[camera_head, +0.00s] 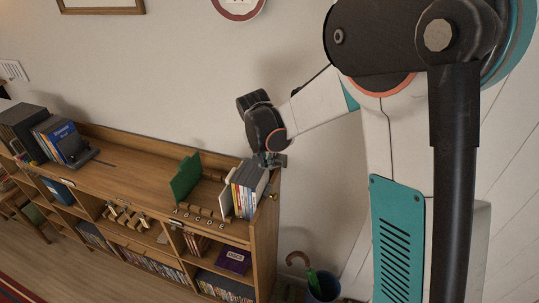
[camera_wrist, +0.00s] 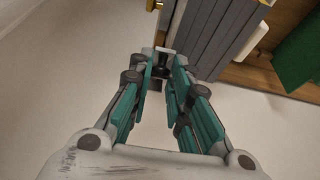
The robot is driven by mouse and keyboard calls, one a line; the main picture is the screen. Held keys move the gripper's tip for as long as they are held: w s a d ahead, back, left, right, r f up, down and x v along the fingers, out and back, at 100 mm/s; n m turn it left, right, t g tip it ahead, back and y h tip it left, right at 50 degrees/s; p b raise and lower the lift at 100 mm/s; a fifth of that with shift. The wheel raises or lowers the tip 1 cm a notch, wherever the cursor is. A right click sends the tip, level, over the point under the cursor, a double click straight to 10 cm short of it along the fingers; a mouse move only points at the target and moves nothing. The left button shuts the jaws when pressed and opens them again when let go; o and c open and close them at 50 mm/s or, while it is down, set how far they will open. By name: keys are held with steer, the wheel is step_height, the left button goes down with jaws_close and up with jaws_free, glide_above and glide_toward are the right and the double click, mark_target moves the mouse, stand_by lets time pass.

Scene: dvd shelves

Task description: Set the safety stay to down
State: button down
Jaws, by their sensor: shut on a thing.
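My gripper (camera_head: 272,160) is at the right end of the shelf unit, just above a row of upright cases (camera_head: 249,188). In the wrist view its fingertips (camera_wrist: 161,68) are close together on a small dark piece (camera_wrist: 161,73), mostly hidden by the fingers. I cannot tell whether this piece is the safety stay. A brass fitting (camera_head: 273,196) sits on the shelf's right end below my gripper. It also shows at the top edge of the wrist view (camera_wrist: 154,4), apart from the fingertips. No part is clearly recognisable as the safety stay.
The wooden shelf unit (camera_head: 130,147) runs along the wall. A green board (camera_head: 186,177) stands left of the cases, and dark books (camera_head: 22,130) stand at the far left. An umbrella bin (camera_head: 322,287) is on the floor at right.

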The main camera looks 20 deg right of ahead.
steer(key=shift+s+a+f+b, duration=0.3)
steer(key=shift+s+f, duration=0.1)
steer(key=shift+f, duration=0.2)
steer(key=shift+s+a+f+b, duration=0.3)
steer(key=shift+s+f+b, duration=0.2)
steer(key=shift+f+b, duration=0.2)
steer(key=c, duration=1.6)
jaws_free()
steer(key=shift+o, duration=0.4)
steer(key=shift+s+a+r, duration=0.1)
steer(key=shift+s+a, duration=0.05)
steer(key=v, duration=1.1)
steer(key=shift+s+r, duration=0.15)
steer(key=shift+r, duration=0.2)
